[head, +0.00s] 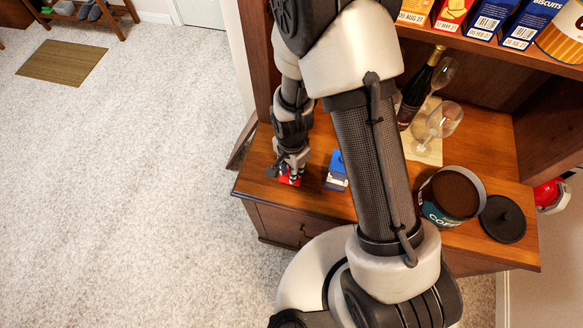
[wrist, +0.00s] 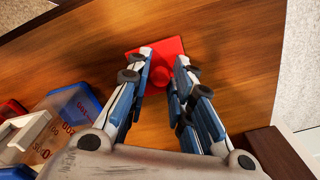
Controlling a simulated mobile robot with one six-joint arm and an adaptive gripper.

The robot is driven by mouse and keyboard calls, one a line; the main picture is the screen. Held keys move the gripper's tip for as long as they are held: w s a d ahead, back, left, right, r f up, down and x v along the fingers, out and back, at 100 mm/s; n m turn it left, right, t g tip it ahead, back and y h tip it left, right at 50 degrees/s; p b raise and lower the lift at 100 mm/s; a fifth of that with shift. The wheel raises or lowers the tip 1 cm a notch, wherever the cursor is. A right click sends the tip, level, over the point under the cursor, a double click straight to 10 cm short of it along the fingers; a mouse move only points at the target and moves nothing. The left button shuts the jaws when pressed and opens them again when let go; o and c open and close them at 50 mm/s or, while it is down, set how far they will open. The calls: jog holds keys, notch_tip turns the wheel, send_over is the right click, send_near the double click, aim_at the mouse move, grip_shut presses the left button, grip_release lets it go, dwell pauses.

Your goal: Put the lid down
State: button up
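A red square lid with a round knob (wrist: 160,77) lies on the wooden counter, apparently flat, in the wrist view. In the head view only a bit of its red (head: 295,181) shows under my gripper (head: 290,160). My gripper (wrist: 164,62) is over the lid with its two fingers apart, one on each side of the knob. I see a gap beside the knob, so the fingers look open. A second lid, round and black (head: 503,218), lies on the counter beside the open coffee tin (head: 451,196).
A dark bottle (head: 420,88) and wine glasses (head: 444,119) stand farther back. Cereal and biscuit boxes (head: 498,20) fill the shelf above. The counter's left edge is close to my gripper.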

jog(key=shift+o, duration=1.2)
notch_tip(320, 180, up, 12)
jog(key=p, duration=0.5)
jog(key=shift+r, duration=0.25)
jog(key=s+d+r+n+t, duration=0.1)
jog(key=d+r+n, duration=0.15)
jog(key=r, duration=0.65)
jog(key=s+d+r+n+t, duration=0.15)
jog(key=d+r, duration=0.25)
jog(key=r, duration=0.5)
jog(key=s+d+r+n+t, duration=0.2)
jog(key=s+d+r+n, duration=0.2)
jog(key=s+r, duration=0.5)
jog(key=shift+s+d+n, duration=0.2)
jog(key=shift+s+n, duration=0.85)
jog(key=shift+n, duration=0.05)
jog(key=shift+d, duration=0.15)
